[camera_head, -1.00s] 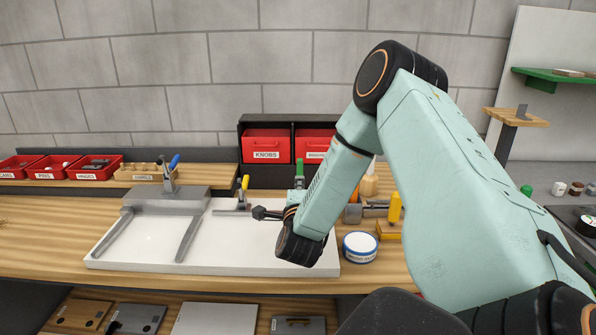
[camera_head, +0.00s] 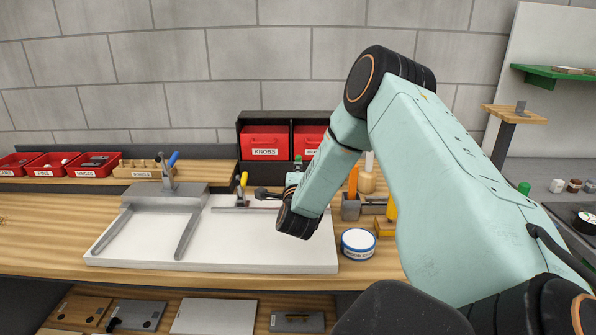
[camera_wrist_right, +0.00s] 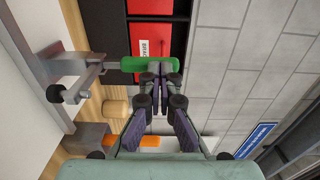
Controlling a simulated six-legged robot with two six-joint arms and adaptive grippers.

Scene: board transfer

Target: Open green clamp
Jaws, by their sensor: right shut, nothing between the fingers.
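The green clamp's handle (camera_wrist_right: 148,64) shows clearly in the right wrist view, just ahead of my fingertips. In the head view the clamp is at the board's back right, mostly hidden by my right wrist. My right gripper (camera_wrist_right: 160,78) is shut and empty. Its tips overlap the handle's lower edge in the right wrist view; I cannot tell whether they touch. My left gripper is not in view.
A yellow-handled clamp (camera_head: 243,181) and a blue-handled clamp (camera_head: 173,160) stand on the fixture to the left. Red bins (camera_head: 265,141) sit behind. A round tin (camera_head: 358,243) and orange- and yellow-handled tools stand to the right. The board's front is clear.

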